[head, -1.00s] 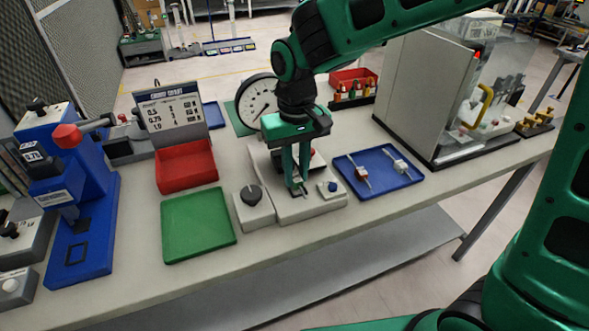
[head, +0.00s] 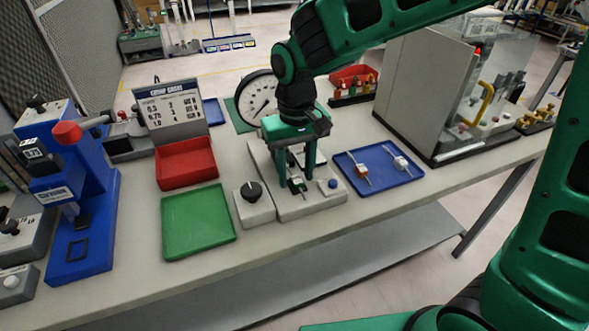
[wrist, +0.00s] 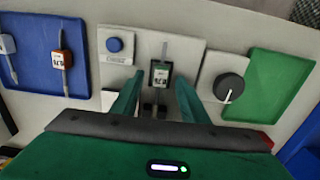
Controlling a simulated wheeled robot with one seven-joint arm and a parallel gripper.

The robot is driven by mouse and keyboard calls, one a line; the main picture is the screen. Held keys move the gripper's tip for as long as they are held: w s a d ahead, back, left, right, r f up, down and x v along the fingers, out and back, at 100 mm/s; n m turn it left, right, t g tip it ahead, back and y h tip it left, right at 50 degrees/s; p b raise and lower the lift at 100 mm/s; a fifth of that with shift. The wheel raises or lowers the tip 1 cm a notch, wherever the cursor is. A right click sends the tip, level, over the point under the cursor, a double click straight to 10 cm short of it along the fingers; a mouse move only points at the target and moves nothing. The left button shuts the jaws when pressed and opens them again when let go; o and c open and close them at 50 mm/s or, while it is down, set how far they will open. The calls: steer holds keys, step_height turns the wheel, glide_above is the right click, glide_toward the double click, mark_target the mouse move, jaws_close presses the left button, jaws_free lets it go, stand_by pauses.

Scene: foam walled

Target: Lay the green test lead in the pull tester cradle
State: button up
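The green test lead (wrist: 160,74), a small green-and-dark body with a white label and thin metal ends, lies on the pull tester (wrist: 143,48). It appears to sit in the cradle, in line with the dark blocks behind it; the exact seating is too small to tell. In the head view the lead (head: 299,185) shows low between my fingertips. My gripper (head: 297,185) is open over the tester, and in the wrist view its two green fingers (wrist: 157,98) stand apart on either side, clear of the lead.
A blue tray (head: 350,178) with an orange lead and a white lead is right of the tester. A knob box (head: 254,207) and an empty green tray (head: 198,243) are to its left. A round dial gauge (head: 258,97) stands behind. A red bin (head: 186,181) is farther left.

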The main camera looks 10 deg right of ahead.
step_height(320, 180, up, 11)
steer(key=shift+f, duration=0.15)
stand_by(0.6)
steer(key=shift+d, duration=0.1)
steer(key=s+d+f+m, duration=0.1)
steer(key=s+d+m, duration=0.2)
steer(key=d, duration=0.9)
steer(key=s+d+f+m, duration=0.1)
steer(key=s+d+m, duration=0.1)
steer(key=d, duration=0.9)
steer(key=s+d+f+m, duration=0.2)
steer(key=s+d, duration=0.4)
steer(key=s, duration=0.2)
steer(key=s+d+f+m, duration=0.2)
steer(key=s+d+f, duration=0.1)
steer(key=s+d, duration=0.3)
steer(key=shift+s+m, duration=0.3)
steer(key=shift+s, duration=0.6)
